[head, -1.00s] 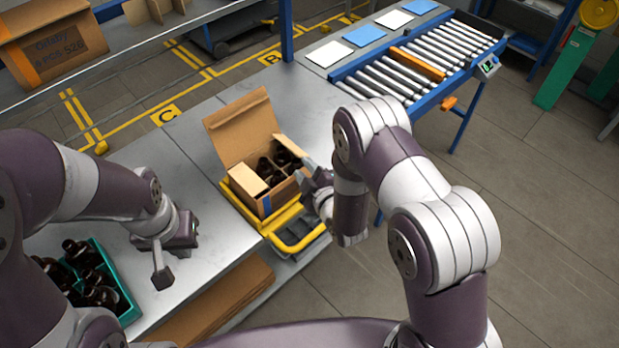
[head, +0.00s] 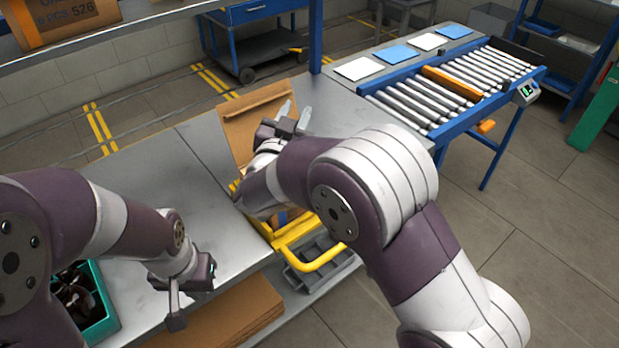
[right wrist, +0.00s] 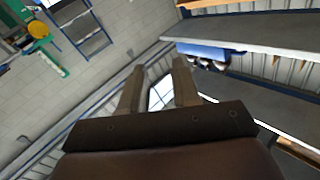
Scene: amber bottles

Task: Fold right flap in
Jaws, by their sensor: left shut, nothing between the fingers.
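The cardboard box stands on the table with its large lid (head: 255,112) raised at the back. My right forearm and wrist cover most of the box, so the right flap, the left flap and the bottles inside are hidden. My right gripper (head: 294,116) is above the box, in front of the raised lid, fingers pointing up and away. Its fingers are apart and empty, as the right wrist view (right wrist: 158,88) also shows. I cannot tell whether that arm touches a flap. My left gripper (head: 176,321) is shut and empty over the table's front left.
A yellow holder (head: 330,258) sits under the box at the front. A teal crate (head: 101,280) with amber bottles stands at lower left. Flat cardboard (head: 225,315) lies below the table's front edge. A roller conveyor (head: 455,85) runs at back right. The table's left middle is clear.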

